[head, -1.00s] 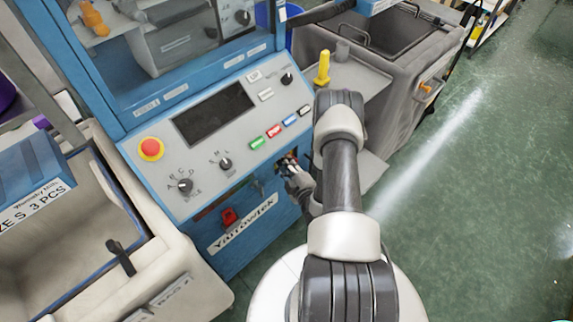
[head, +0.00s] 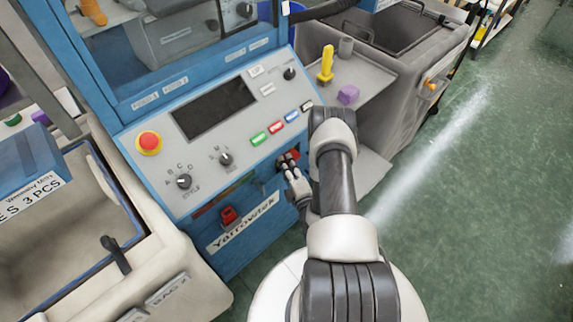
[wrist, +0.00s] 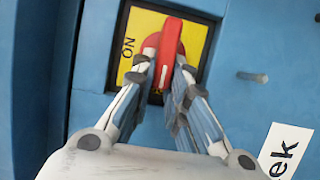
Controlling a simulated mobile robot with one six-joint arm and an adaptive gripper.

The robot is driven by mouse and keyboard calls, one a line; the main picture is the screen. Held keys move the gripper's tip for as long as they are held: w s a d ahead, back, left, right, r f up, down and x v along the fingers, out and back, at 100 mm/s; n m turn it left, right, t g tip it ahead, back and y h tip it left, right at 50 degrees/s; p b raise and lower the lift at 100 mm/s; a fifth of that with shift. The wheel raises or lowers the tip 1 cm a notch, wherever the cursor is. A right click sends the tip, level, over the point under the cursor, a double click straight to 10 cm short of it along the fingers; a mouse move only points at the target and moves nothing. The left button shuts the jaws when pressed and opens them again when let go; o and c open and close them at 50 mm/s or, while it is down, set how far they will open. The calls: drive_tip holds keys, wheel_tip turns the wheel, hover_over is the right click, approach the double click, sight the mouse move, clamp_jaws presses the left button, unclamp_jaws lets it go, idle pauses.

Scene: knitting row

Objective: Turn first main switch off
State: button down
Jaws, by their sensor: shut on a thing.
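The main switch (wrist: 172,38) has a red handle on a yellow plate in a dark square frame, with "ON" printed at the plate's left in the wrist view. The handle stands nearly upright in that view. My gripper (wrist: 166,64) has one finger on each side of the handle and is shut on it. In the head view my gripper (head: 288,165) is at the right part of the machine's blue front, with some red of the switch (head: 295,155) showing beside it.
A second red switch (head: 229,215) sits lower left on the machine front. Above are a control panel with a dark screen (head: 213,108), knobs, coloured buttons and a red emergency button (head: 149,143). A grey side table (head: 365,75) stands right; green floor (head: 450,190) is clear.

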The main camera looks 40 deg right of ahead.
drive_tip(key=shift+d, duration=0.3)
drive_tip(key=c, duration=1.6)
unclamp_jaws()
